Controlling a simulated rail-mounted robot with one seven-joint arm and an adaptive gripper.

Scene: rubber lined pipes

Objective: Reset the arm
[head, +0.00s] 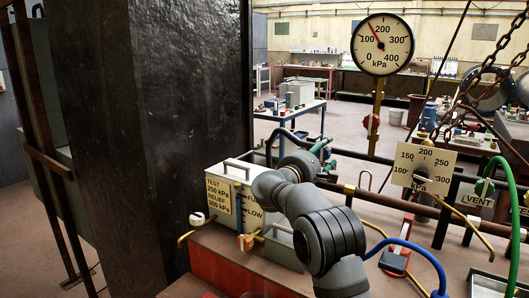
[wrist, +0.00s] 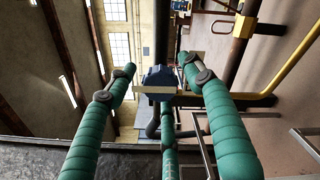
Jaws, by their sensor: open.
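My arm reaches up from the bottom of the head view, and its grey links pass in front of the labelled test box (head: 232,197). My gripper (head: 324,156) is small there, with teal fingers near the dark pipes behind the box. In the wrist view my gripper (wrist: 157,70) shows teal fingers spread apart with a gap between them. Nothing is held between them. A dark blue fitting (wrist: 158,78) on a dark pipe shows beyond the gap, and I cannot tell how far off it is.
A round gauge (head: 382,44) has its red needle between 100 and 200 kPa. A dial plate (head: 423,168) stands below it. A blue hose (head: 425,255), a green hose (head: 515,205) and hanging chains (head: 490,70) are at the right. A thick dark pillar (head: 155,120) is at the left.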

